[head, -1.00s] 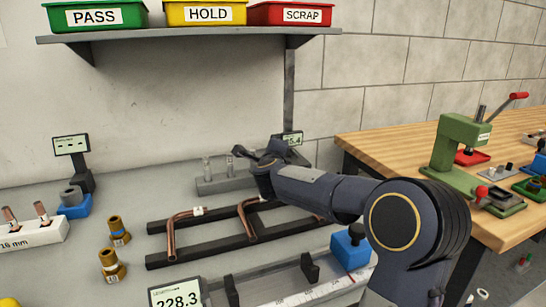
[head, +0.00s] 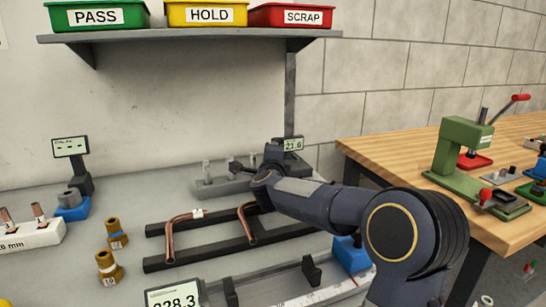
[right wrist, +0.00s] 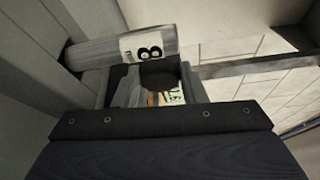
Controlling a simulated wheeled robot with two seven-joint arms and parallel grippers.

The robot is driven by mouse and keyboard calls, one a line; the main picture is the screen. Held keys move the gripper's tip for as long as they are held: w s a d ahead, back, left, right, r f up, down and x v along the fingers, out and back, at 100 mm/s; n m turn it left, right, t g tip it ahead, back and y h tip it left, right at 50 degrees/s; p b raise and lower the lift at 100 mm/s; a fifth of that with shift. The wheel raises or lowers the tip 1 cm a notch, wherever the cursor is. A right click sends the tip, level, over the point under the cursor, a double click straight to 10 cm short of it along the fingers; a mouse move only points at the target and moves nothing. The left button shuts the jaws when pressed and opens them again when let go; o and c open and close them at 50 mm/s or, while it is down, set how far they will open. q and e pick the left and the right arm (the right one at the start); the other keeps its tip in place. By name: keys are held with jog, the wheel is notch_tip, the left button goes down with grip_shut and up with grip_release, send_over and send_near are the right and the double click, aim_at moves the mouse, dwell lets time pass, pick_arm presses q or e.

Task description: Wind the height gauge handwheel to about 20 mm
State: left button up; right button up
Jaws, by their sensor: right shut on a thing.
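My right gripper (head: 253,165) is at the gauge, just left of the display. In the right wrist view, a dark round knob (right wrist: 158,74), which looks like the handwheel, sits between the two fingers, and the gripper is shut on it. The handwheel is hidden by my gripper and arm in the head view. My left gripper is not in view.
A grey block with pins (head: 210,182) lies left of my gripper. A dark rack (head: 205,250) with bent copper tubes is in front. Brass fittings (head: 117,234) stand at left. A shelf (head: 190,38) with bins hangs above. A wooden table (head: 400,160) with a green press is at right.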

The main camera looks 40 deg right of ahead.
jog(key=o, duration=1)
